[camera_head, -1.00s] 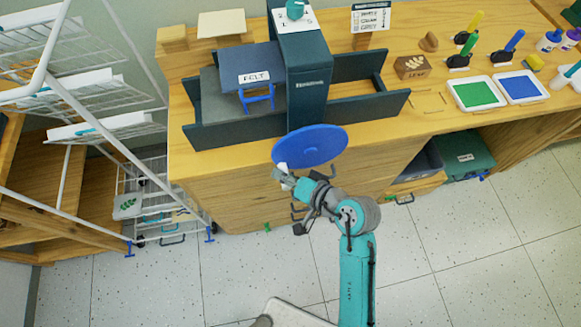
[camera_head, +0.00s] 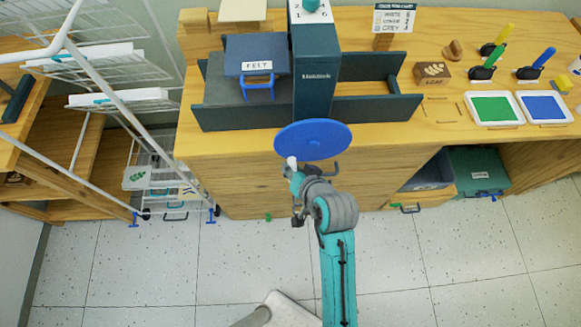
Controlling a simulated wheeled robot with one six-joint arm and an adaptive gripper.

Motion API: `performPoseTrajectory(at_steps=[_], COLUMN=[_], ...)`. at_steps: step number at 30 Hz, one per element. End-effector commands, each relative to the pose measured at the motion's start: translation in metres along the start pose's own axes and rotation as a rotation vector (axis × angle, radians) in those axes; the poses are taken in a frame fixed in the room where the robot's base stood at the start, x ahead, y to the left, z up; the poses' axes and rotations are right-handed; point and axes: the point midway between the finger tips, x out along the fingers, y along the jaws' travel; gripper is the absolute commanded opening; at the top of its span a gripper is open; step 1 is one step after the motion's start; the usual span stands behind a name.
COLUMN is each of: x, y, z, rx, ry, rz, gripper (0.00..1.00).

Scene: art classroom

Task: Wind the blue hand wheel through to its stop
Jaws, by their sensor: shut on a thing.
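The blue hand wheel (camera_head: 318,138) is a flat disc on the front of a dark teal press (camera_head: 313,85), at the front edge of the wooden counter. A small white handle knob (camera_head: 292,162) shows at the wheel's lower left rim. My gripper (camera_head: 293,169) is at that knob and is shut on it. My wrist hides most of the fingers and the area just below the wheel.
A FELT block (camera_head: 257,62) with a blue handle sits on the press bed left of the column. Green (camera_head: 494,108) and blue (camera_head: 545,107) ink pads lie to the right on the counter (camera_head: 385,140). A white wire rack (camera_head: 110,100) stands at left.

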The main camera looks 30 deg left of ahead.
Motion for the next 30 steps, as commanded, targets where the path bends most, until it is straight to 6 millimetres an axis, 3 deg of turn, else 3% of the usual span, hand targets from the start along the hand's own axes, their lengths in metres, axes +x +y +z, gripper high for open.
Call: performPoseTrajectory(at_steps=[18,19,21,30], x=[0.0000,-0.0001,0.0000,-0.0003], y=[0.0036,0.0036,0.0036,0.0036], z=[0.0005,0.0005,0.0005,0.0005], rx=[-0.028,-0.028,-0.028,-0.027], ry=[0.000,0.000,0.000,0.000], rz=[0.029,0.029,0.029,0.028], gripper=[0.00,0.31,0.49,0.49])
